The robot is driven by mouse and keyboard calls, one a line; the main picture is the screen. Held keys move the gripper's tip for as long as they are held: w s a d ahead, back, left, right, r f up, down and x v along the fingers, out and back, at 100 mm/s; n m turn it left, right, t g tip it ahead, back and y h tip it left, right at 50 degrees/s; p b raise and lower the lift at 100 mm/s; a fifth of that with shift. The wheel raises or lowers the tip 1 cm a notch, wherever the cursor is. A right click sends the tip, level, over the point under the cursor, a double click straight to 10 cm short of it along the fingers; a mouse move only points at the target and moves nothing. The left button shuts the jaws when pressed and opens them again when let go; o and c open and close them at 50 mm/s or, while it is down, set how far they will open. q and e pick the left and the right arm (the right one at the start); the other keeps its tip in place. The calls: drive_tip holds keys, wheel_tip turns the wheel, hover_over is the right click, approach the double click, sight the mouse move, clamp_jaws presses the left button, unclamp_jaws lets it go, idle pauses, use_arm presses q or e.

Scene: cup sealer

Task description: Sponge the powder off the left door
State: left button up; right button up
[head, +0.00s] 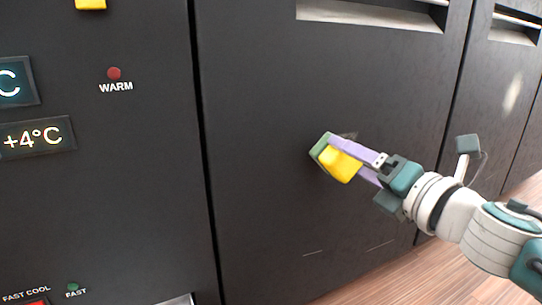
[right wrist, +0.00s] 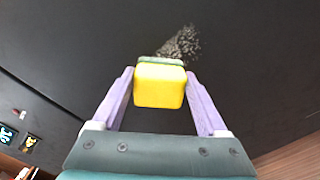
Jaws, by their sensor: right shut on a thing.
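A yellow sponge (head: 342,166) with a green scouring side is held between the lilac fingers of my right gripper (head: 336,157). The sponge also shows in the right wrist view (right wrist: 159,86), with its green side toward the dark door (head: 280,90). The green side is at the door's surface; whether it presses on it I cannot tell. A speckled grey-white powder patch (right wrist: 182,43) lies on the door just beyond the sponge. In the head view only a faint bit of it shows beside the sponge. My left gripper is not in view.
A recessed handle (head: 375,14) is at the door's top. At left is a dark panel with temperature displays (head: 38,136) and a red WARM light (head: 114,73). Another dark door with a pale smudge (head: 513,92) stands at right. Wooden floor (head: 375,275) lies below.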

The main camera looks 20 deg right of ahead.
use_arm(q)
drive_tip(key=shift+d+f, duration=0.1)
use_arm(e)
drive_tip(key=shift+w, duration=0.45)
drive_tip(key=shift+w+d+b, duration=0.15)
drive_tip(key=shift+d+b, duration=0.6)
drive_tip(key=shift+d, duration=1.1)
drive_tip(key=shift+w+d+b, duration=0.15)
drive_tip(key=shift+d+b, duration=0.6)
drive_tip(key=shift+d, duration=1.1)
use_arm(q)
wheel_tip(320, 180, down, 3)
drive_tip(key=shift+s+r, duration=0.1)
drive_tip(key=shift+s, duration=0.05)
